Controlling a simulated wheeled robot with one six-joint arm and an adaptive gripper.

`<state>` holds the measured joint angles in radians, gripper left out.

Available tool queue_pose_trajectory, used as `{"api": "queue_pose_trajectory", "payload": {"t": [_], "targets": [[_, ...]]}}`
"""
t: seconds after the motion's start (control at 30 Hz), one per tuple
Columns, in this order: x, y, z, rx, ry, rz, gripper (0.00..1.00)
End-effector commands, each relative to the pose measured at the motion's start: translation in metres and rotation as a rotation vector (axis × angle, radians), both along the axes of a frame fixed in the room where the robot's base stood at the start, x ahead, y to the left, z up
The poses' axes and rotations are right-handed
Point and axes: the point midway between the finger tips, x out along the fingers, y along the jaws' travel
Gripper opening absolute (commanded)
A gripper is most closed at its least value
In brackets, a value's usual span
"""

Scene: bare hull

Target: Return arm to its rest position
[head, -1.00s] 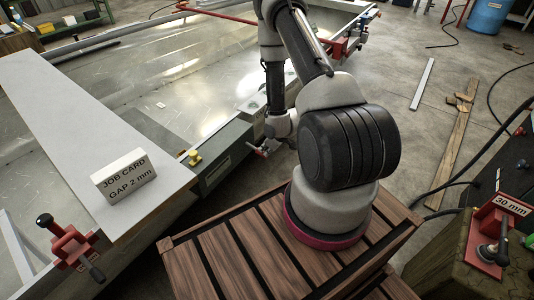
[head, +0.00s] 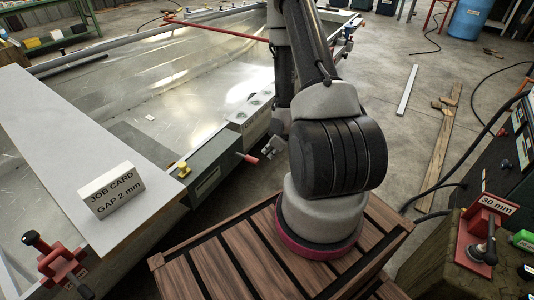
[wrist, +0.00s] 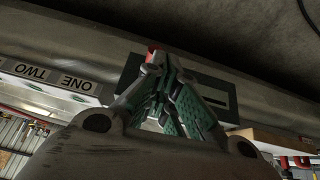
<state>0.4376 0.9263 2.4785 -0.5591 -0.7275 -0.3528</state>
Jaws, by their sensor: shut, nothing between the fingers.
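My arm rises through the middle of the head view, its upper links running up out of the picture. A red handle (head: 248,158) sits just left of the gripper in the head view. Something red also shows behind the fingertips in the wrist view; I cannot tell if it touches.
A job card block (head: 110,192) stands on a pale board (head: 60,140) at left, with a red clamp (head: 58,263) in front. A red 30 mm stand (head: 484,230) is at right. Planks (head: 440,145) and cables lie on the floor, which is otherwise largely open.

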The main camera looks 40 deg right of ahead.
Motion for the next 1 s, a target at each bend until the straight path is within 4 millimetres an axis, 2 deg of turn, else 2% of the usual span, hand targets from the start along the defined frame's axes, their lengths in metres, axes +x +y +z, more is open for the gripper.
{"api": "queue_pose_trajectory", "payload": {"t": [0.77, 0.87, 0.97, 1.0], "targets": [[0.0, 0.0, 0.0, 0.002, 0.001, -0.004, 0.0], [-0.01, 0.0, -0.006, 0.007, 0.054, -0.019, 0.0], [-0.037, -0.004, -0.016, 0.003, 0.176, -0.054, 0.0], [-0.052, -0.006, -0.02, 0.0, 0.24, -0.075, 0.0]]}}
